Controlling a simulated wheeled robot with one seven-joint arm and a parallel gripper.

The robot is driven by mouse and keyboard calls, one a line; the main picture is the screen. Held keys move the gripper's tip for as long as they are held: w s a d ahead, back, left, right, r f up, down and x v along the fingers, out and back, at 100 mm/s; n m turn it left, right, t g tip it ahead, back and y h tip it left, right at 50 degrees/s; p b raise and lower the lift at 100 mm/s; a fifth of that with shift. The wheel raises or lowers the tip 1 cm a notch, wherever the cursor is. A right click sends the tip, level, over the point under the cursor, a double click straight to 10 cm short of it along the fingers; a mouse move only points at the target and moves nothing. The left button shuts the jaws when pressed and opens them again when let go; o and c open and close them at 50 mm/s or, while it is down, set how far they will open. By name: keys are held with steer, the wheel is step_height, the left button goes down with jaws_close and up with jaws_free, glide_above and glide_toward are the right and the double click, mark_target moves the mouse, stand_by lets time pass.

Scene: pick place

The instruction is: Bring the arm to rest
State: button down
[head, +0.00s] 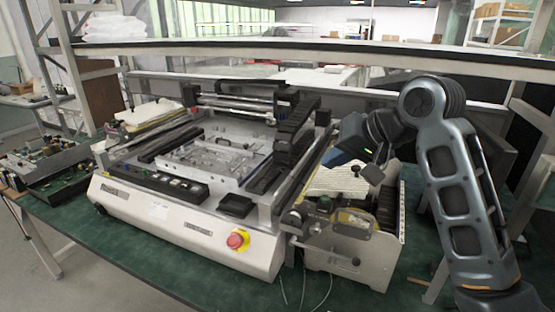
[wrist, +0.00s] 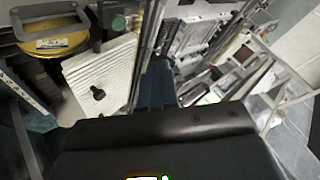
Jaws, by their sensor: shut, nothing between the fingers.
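My arm (head: 455,190) rises at the right of the head view and bends over to the left at its top. My gripper (head: 334,158) hangs above the right side of the white bench machine (head: 185,232), near a white ribbed block (head: 335,181). In the wrist view the blue fingers of my gripper (wrist: 157,72) are together, with nothing seen between them. The black gripper housing fills the lower part of that view. The ribbed block (wrist: 103,77) lies to the left of the fingers there. The gripper seems apart from the machine, but the exact gap is hard to tell.
A green table (head: 130,262) carries the machine, which has a red emergency button (head: 237,240). A yellow reel (head: 357,218) sits on the feeder unit at its right. Circuit boards (head: 45,165) lie at the left. A long rail (head: 300,54) crosses behind. Table room is narrow.

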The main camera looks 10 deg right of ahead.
steer(key=s+a+f+m+t, duration=0.1)
steer(key=s+a+f, duration=0.2)
steer(key=f, duration=0.4)
steer(key=s+a+f+m+t, duration=0.1)
steer(key=s+a+f+t, duration=0.1)
steer(key=s+a+f, duration=0.3)
steer(key=s+d+f+t+h, duration=0.1)
steer(key=s+f+t, duration=0.1)
steer(key=s+f, duration=0.8)
steer(key=s+d+n+h, duration=0.1)
steer(key=s+d+h, duration=0.25)
steer(key=s, duration=1.55)
steer(key=s+d+r+n+t, duration=0.1)
steer(key=s+r+n, duration=0.1)
steer(key=s+r, duration=0.2)
steer(key=s+d+r+n, duration=0.2)
steer(key=s+r, duration=0.1)
steer(key=s, duration=0.5)
steer(key=shift+s+r+t, duration=0.15)
steer(key=shift+r+t, duration=0.2)
steer(key=shift+t, duration=0.05)
